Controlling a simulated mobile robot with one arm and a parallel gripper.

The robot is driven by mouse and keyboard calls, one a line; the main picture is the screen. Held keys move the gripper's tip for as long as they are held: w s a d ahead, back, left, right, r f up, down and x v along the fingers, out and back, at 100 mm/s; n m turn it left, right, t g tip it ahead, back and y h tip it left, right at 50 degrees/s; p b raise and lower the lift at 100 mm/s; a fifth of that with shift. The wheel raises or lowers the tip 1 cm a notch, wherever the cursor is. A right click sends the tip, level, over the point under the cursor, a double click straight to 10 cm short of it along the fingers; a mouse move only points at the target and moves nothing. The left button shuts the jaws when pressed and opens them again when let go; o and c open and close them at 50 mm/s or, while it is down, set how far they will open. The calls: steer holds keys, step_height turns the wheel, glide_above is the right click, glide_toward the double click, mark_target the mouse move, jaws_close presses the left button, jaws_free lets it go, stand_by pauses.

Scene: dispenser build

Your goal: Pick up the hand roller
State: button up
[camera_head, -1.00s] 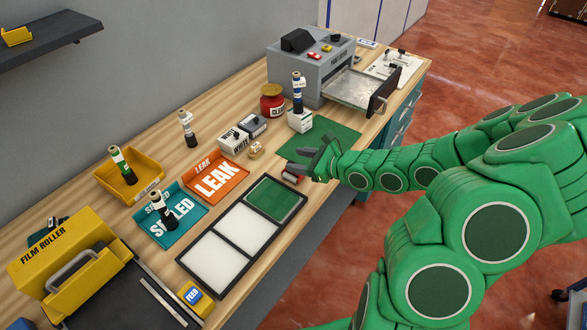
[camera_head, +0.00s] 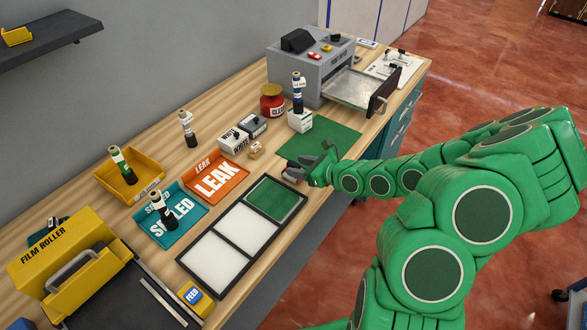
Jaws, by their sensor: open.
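My green arm reaches in from the right, and my gripper (camera_head: 298,168) is low at the front edge of the bench, just right of the three-panel frame. Its jaws are open. A small dark and reddish object, apparently the hand roller (camera_head: 291,177), lies at the jaws, beside the green panel's corner. My gripper covers most of it, so I cannot tell whether it sits between the fingers.
The black frame (camera_head: 214,264) with white and green panels lies left of my gripper. A green mat (camera_head: 322,138) lies behind it. Orange LEAK (camera_head: 216,182) and teal SEALED (camera_head: 180,232) trays, a grey machine (camera_head: 305,76) and a yellow film roller (camera_head: 65,258) surround it.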

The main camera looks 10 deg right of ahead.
mark_target(289, 164)
steer(key=shift+x, duration=2.35)
jaws_close()
